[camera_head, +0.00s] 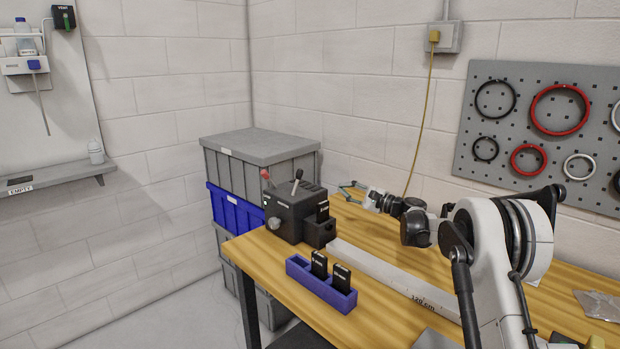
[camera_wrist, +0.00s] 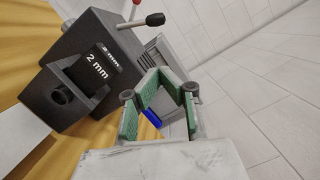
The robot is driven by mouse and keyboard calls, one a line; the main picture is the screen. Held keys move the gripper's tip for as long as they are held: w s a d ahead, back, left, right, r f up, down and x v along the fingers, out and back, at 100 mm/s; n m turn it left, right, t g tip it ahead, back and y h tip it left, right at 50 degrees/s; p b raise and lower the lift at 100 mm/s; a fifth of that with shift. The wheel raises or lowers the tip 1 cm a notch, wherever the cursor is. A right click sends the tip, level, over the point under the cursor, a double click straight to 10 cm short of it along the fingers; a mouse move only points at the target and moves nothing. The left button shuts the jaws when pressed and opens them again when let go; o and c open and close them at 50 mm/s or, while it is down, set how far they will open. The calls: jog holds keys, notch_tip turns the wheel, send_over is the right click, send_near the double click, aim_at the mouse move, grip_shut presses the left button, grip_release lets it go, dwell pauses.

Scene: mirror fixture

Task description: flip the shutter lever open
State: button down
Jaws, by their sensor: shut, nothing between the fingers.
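Which is the shutter lever I cannot tell. In the wrist view the black-knobbed lever (camera_wrist: 154,20) lies above my fingers; the red-knobbed one (camera_wrist: 137,2) is cut by the top edge. My gripper (camera_head: 347,190), with green finger pads, is right of the fixture, apart from both levers. It is shut and empty in the wrist view (camera_wrist: 165,78).
A black block marked "2 mm" (camera_wrist: 96,68) sits in the fixture's side holder. A blue tray (camera_head: 306,278) with two black blocks and a long pale rail (camera_head: 385,275) lie in front. Stacked crates (camera_head: 262,150) stand behind left; the wall is behind my gripper.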

aim_at(297, 182)
dwell(0.3)
jog(key=x, duration=0.4)
jog(key=s+x, duration=0.1)
jog(key=x, duration=0.3)
jog(key=a+r+x, duration=0.1)
jog(key=x, duration=0.3)
jog(key=shift+s+p, duration=0.3)
jog(key=shift+s, duration=0.1)
jog(key=shift+a+r, duration=0.15)
jog(key=shift+a, duration=0.35)
jog(key=shift+s, duration=0.1)
jog(key=shift+s+a+r+n, duration=0.1)
jog(key=shift+r+n, duration=0.05)
jog(key=shift+n, duration=0.25)
